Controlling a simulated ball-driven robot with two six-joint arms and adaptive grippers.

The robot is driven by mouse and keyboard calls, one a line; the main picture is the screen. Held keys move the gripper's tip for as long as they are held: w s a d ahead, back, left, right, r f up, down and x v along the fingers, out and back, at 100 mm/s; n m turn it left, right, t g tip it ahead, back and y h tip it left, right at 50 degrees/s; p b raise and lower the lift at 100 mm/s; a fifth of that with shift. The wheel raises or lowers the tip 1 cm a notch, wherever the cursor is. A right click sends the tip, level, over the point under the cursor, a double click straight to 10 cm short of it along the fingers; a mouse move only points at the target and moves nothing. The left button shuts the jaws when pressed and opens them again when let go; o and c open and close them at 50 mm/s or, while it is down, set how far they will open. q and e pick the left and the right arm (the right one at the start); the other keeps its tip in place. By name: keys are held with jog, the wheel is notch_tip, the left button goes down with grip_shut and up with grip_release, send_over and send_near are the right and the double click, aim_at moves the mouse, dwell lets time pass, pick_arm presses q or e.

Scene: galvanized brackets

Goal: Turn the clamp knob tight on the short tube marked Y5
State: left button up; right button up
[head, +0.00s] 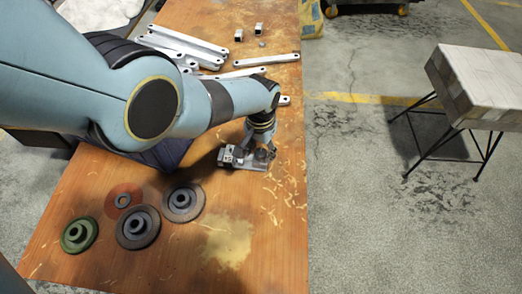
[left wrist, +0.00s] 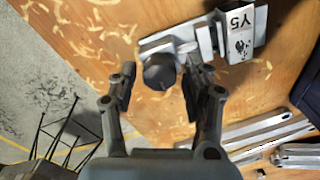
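The short tube marked Y5 shows in the left wrist view as a pale block (left wrist: 240,32) with a black Y5 label, at the top right. It sits in a grey metal clamp fixture (left wrist: 200,40) on the wooden bench. A dark round clamp knob (left wrist: 159,71) stands out from the fixture. My left gripper (left wrist: 160,76) is open, its two fingers on either side of the knob. A gap shows at the left finger; the right finger looks close, and contact cannot be told. In the head view my left gripper (head: 259,150) is over the fixture (head: 230,160) and hides the knob. My right gripper is not in view.
Several galvanized bars (head: 185,45) lie at the back of the bench, with small metal blocks (head: 238,35) nearby.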

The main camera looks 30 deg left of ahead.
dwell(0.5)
pick_arm(q)
jog(key=n, duration=0.4)
jog(key=shift+n, duration=0.4)
jog(key=n, duration=1.3)
jog(key=shift+c, duration=0.3)
jog(key=c, duration=1)
